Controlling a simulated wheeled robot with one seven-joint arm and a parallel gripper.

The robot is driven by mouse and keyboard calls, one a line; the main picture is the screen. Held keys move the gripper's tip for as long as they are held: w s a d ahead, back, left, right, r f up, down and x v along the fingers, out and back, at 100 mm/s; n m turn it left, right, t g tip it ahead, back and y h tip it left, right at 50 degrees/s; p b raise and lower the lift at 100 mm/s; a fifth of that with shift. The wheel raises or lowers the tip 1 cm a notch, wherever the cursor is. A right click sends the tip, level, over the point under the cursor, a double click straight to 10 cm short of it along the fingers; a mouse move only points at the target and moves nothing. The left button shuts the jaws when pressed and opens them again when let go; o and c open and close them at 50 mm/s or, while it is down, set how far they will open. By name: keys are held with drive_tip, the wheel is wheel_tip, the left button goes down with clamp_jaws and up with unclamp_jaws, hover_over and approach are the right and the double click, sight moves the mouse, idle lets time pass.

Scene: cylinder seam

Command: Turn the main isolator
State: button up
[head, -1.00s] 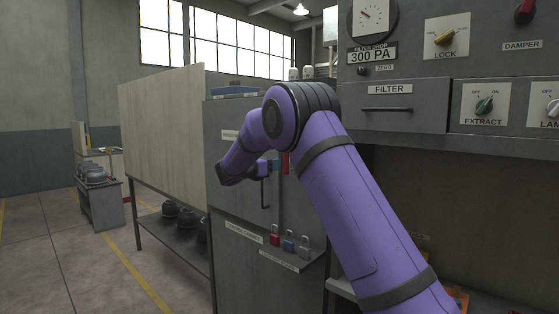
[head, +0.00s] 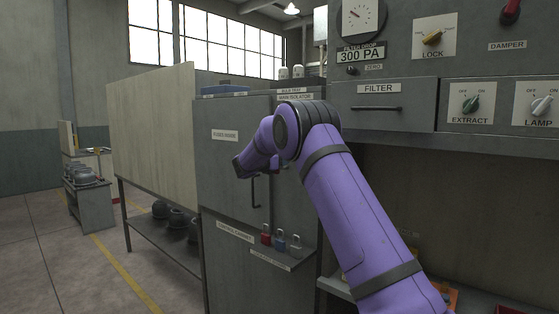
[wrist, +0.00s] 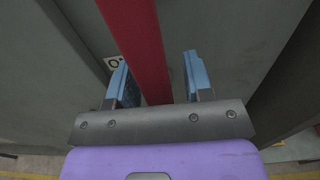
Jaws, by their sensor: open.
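The main isolator's handle is a long red bar (wrist: 138,40) in the wrist view. It runs from the top edge down between the two blue fingers of my gripper (wrist: 158,78). The fingers are open, one on each side of the bar, with a gap visible at the right finger. I cannot tell how deep the bar sits between them. In the head view, the label reading main isolator (head: 294,97) is on the upper right of the grey cabinet (head: 222,175). My arm hides the handle and the fingers there.
Several padlocks (head: 280,240) hang on a ledge low on the cabinet. A dark door handle (head: 254,190) is left of my arm. A control panel (head: 480,60) with knobs and a filter drawer (head: 378,100) stands at right. Open floor lies at left.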

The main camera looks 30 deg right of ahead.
clamp_jaws()
drive_tip(key=shift+s, duration=0.15)
drive_tip(key=s+d+r+n, duration=0.3)
drive_tip(key=s+r+n, duration=0.4)
drive_tip(key=n, duration=1.1)
drive_tip(key=shift+s+r, duration=0.4)
drive_tip(key=shift+r, duration=0.45)
unclamp_jaws()
